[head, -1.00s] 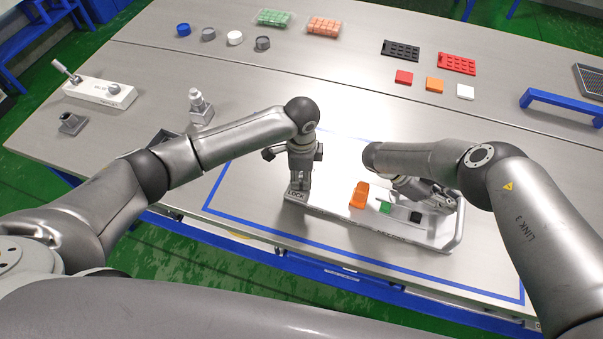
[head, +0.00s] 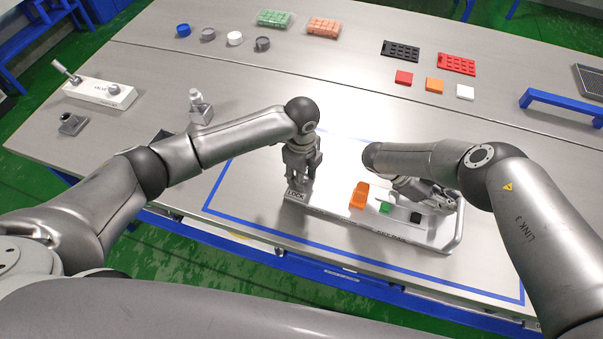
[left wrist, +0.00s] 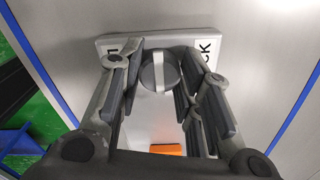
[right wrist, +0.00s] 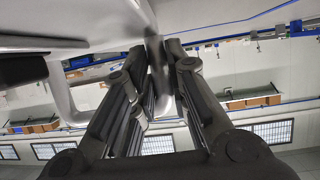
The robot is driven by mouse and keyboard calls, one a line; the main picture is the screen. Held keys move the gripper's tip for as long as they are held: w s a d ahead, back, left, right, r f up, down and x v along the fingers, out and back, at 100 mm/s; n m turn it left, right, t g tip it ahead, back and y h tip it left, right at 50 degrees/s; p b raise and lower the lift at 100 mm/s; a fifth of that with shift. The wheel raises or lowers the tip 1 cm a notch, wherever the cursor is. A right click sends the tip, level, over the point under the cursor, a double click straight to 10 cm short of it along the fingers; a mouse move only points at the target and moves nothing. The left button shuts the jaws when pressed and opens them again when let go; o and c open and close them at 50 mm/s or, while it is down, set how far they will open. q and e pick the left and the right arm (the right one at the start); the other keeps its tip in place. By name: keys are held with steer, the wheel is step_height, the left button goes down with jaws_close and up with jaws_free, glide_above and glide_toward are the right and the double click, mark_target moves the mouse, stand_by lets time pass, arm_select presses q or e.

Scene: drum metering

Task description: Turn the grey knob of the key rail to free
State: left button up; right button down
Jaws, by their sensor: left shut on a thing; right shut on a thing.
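The key rail (head: 330,212) is a light grey bar inside the blue taped outline, with a LOCK label at its left end. Its grey knob (left wrist: 149,78) shows in the left wrist view as a round cap with a pale stripe, between the label ending in CK and another cut-off label. My left gripper (head: 297,186) points down over that end and is shut on the knob, which it hides in the head view. My right gripper (head: 449,207) is shut on the rail's end handle (head: 459,229); in the right wrist view a grey bar (right wrist: 158,75) lies between its fingers.
An orange part (head: 359,196), a green part (head: 385,208) and a black part (head: 416,217) sit along the rail between my grippers. A valve block (head: 99,93) stands at the far left. Lids, trays and small blocks lie at the back.

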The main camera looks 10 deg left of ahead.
stand_by(0.4)
arm_select(q)
steer(key=o, duration=1)
step_height(320, 180, up, 12)
arm_select(e)
steer(key=c, duration=1.3)
jaws_free()
